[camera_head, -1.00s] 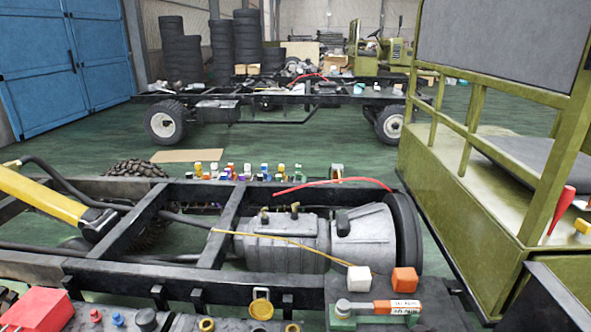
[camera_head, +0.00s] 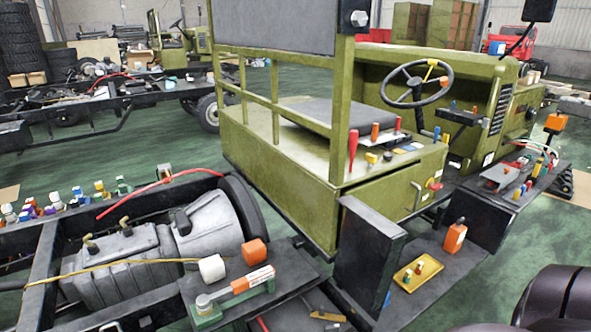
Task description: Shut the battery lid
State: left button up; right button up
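I cannot surely pick out the battery lid. A dark flat panel (camera_head: 368,252) stands upright beside the green vehicle's lower side, at the left end of a low dark shelf (camera_head: 452,268); it may be a lid or a box wall. Further right, a dark box (camera_head: 482,215) has small tools and coloured pieces on top, with red and pale cables (camera_head: 538,152) at its far end. No battery is clearly seen. Neither of my grippers shows.
The green vehicle (camera_head: 290,170) with a steering wheel (camera_head: 416,84) fills the middle. A yellow tray (camera_head: 418,273) and an orange bottle (camera_head: 455,236) are on the shelf. A bare chassis with a grey gearbox (camera_head: 120,262) lies left. Green floor (camera_head: 545,235) is open at right.

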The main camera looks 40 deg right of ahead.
aim_at(371, 246)
jog(key=k+l, duration=0.4)
jog(key=l, duration=0.2)
jog(key=k+l+u, duration=0.15)
jog(key=l, duration=0.45)
jog(key=l+u, duration=0.1)
jog(key=l, duration=0.35)
jog(key=k+l+u, duration=0.1)
jog(key=l, duration=0.3)
jog(key=k+l, duration=0.15)
jog(key=l, duration=0.25)
jog(key=l+u, duration=0.15)
jog(key=l, duration=0.7)
jog(key=k+l+u, duration=0.1)
jog(key=l, duration=0.35)
jog(key=k+l, duration=0.1)
jog(key=l, duration=0.35)
